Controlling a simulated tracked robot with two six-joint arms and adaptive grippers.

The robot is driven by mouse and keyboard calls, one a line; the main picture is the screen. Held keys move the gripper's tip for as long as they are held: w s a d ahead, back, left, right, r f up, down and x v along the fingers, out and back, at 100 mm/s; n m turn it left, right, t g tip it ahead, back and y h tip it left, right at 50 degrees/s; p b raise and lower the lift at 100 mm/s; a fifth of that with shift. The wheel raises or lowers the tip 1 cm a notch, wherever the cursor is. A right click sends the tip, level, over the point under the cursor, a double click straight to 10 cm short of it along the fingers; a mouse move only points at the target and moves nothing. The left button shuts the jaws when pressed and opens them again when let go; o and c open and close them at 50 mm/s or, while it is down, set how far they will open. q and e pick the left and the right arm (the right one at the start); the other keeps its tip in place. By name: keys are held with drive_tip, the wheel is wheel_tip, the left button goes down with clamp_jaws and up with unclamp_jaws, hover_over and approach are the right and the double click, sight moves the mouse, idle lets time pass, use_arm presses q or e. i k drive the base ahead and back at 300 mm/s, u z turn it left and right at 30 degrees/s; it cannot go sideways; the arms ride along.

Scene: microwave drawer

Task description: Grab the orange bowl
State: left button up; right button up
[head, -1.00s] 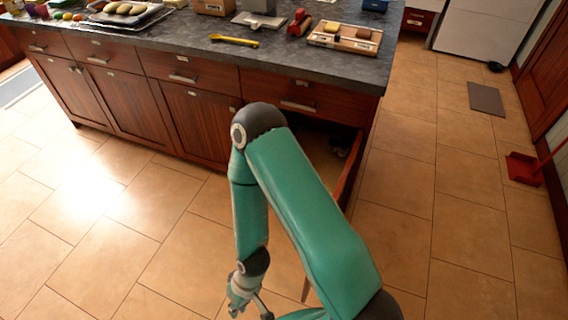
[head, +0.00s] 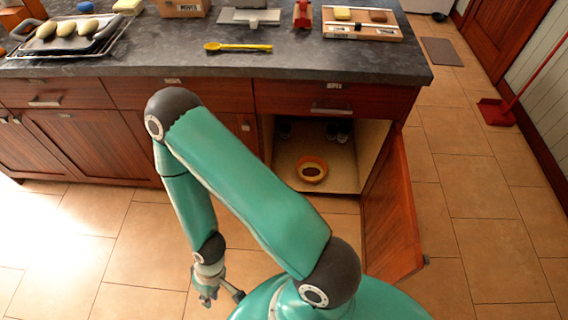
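The orange bowl (head: 312,169) sits on the floor of an open lower cabinet (head: 347,175), near its front edge. It is round, with something dark inside or a dark inner bottom. My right gripper (head: 222,297) hangs low over the floor tiles, in front of the island and to the left of the bowl, well apart from it. Its fingers look spread and nothing shows between them. My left gripper is not in the picture.
The cabinet door (head: 392,215) stands open to the right of the bowl. Dark items (head: 338,132) stand deeper in the cabinet. The countertop (head: 290,58) holds a yellow spoon (head: 238,47), a wooden tray (head: 361,30) and a rack (head: 67,44). A red dustpan (head: 497,111) is at far right.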

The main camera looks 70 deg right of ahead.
sight(311, 169)
drive_tip(key=u, duration=0.25)
drive_tip(key=i, duration=0.6)
drive_tip(key=z, duration=2.85)
drive_tip(key=i, duration=1)
drive_tip(key=u, duration=0.2)
drive_tip(key=k, duration=0.95)
drive_tip(key=z, duration=0.15)
drive_tip(key=i, duration=0.45)
drive_tip(key=z, duration=0.05)
